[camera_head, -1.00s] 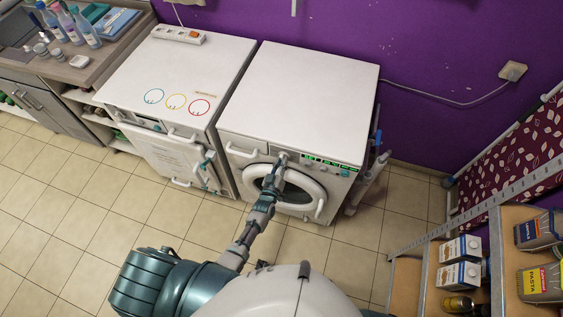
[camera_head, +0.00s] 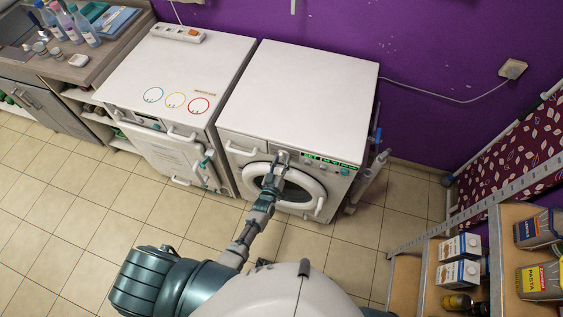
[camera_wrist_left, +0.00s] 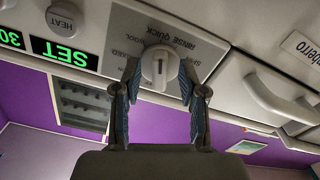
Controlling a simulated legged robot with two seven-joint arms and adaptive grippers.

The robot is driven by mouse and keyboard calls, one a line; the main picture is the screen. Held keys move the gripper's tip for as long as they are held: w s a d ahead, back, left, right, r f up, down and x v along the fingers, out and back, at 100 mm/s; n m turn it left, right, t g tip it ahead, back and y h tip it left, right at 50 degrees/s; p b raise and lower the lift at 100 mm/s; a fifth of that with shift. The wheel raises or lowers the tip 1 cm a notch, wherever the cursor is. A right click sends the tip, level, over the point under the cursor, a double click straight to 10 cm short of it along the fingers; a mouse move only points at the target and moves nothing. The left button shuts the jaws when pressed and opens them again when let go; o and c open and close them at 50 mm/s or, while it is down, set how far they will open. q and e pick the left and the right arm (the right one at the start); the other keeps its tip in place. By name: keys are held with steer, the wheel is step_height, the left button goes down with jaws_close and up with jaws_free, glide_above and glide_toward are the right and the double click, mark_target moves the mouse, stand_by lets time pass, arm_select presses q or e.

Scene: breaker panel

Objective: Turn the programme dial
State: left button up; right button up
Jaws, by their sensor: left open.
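The programme dial (camera_wrist_left: 160,66) is a white round knob with a raised grip bar on the washing machine's front panel. In the left wrist view the panel lettering is upside down. My left gripper (camera_wrist_left: 159,78) is open, with one fingertip on each side of the dial; I cannot tell whether either touches it. In the head view my left gripper (camera_head: 281,158) is at the panel of the right-hand white machine (camera_head: 300,85) and hides the dial.
A green SET display (camera_wrist_left: 64,53) and a HEAT button (camera_wrist_left: 64,18) lie left of the dial in the wrist view. A drawer handle (camera_wrist_left: 272,98) lies to its right. The round door (camera_head: 310,190) is below the panel. A shelf with cartons (camera_head: 458,272) stands at the right.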

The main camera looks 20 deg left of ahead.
arm_select(q)
steer(key=s, duration=1.1)
steer(key=shift+s+a, duration=0.2)
steer(key=shift+s, duration=0.2)
steer(key=shift+f, duration=0.1)
steer(key=s+f+m+g, duration=0.1)
steer(key=s+f+g, duration=0.25)
steer(key=f, duration=0.45)
steer(key=s+f+m+g+h, duration=0.1)
steer(key=s+f+g, duration=0.1)
steer(key=s+f, duration=0.4)
steer(key=s+f+m+g, duration=0.1)
steer(key=s+f+g, duration=0.15)
steer(key=f, duration=0.65)
steer(key=s+a+f+m+g, duration=0.1)
steer(key=s+a+f+g, duration=0.1)
steer(key=s, duration=0.7)
steer(key=s+a+f+m+g+y, duration=0.1)
steer(key=s+a+f+g, duration=0.2)
steer(key=s+f, duration=0.4)
steer(key=s+a+f+m+g, duration=0.1)
steer(key=s+a+f+g, duration=0.2)
steer(key=s, duration=1)
step_height(320, 180, down, 2)
steer(key=shift+f+g+y, duration=0.1)
steer(key=shift+g+y, duration=0.2)
steer(key=shift+g, duration=0.3)
